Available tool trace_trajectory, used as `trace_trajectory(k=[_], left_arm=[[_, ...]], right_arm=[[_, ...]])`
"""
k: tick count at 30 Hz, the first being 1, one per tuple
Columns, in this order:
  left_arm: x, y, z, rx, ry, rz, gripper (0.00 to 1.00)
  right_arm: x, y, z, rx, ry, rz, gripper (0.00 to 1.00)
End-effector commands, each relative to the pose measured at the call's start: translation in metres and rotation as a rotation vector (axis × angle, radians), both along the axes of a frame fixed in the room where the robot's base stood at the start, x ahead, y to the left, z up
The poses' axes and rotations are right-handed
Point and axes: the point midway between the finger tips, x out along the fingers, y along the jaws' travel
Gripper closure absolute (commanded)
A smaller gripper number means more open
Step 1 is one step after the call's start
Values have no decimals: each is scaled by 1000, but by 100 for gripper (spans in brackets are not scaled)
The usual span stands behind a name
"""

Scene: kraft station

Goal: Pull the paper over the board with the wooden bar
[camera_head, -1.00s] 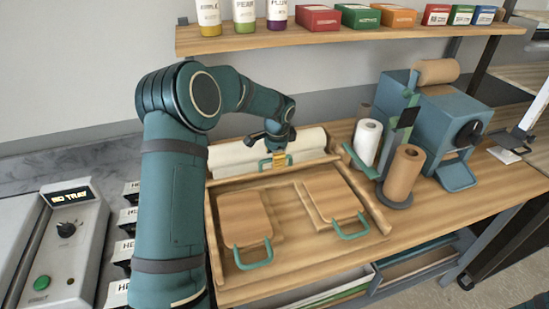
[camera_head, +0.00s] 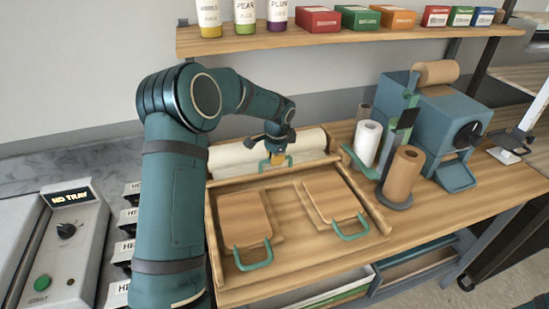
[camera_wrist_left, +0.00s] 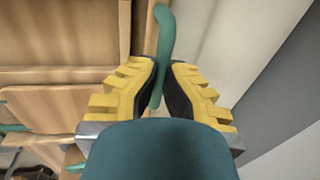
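A wide roll of pale paper (camera_head: 232,155) lies along the back of the wooden board (camera_head: 285,210); it also shows in the left wrist view (camera_wrist_left: 215,45). The wooden bar (camera_head: 313,162) runs along the front of the roll, and its green handle (camera_wrist_left: 164,35) shows in the left wrist view. My left gripper (camera_head: 277,160) is at the middle of the bar. In the left wrist view its dark finger pads (camera_wrist_left: 161,85) are close on both sides of the handle and look shut on it. No paper shows drawn over the board.
Two small wooden plates with green handles, left (camera_head: 243,218) and right (camera_head: 330,197), lie on the board. A blue machine (camera_head: 435,110), a brown roll (camera_head: 404,172) and a white roll (camera_head: 367,143) stand at right. A grey panel (camera_head: 65,240) is at left. A shelf (camera_head: 350,38) hangs above.

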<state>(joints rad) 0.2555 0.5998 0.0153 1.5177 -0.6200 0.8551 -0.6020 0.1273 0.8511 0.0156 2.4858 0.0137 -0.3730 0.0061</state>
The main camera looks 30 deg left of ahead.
Motion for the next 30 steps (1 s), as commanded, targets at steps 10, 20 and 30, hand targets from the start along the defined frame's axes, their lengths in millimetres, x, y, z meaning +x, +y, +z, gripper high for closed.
trace_trajectory(k=[10,20,30], left_arm=[[-33,-39,-6,-3,8,-5,100],[-100,-117,-6,-1,6,-7,100],[-155,-180,-6,-1,8,-4,100]], right_arm=[[-5,1,-17,2,11,8,53],[-14,3,-47,7,32,25,53],[-18,3,-67,9,41,33,53]])
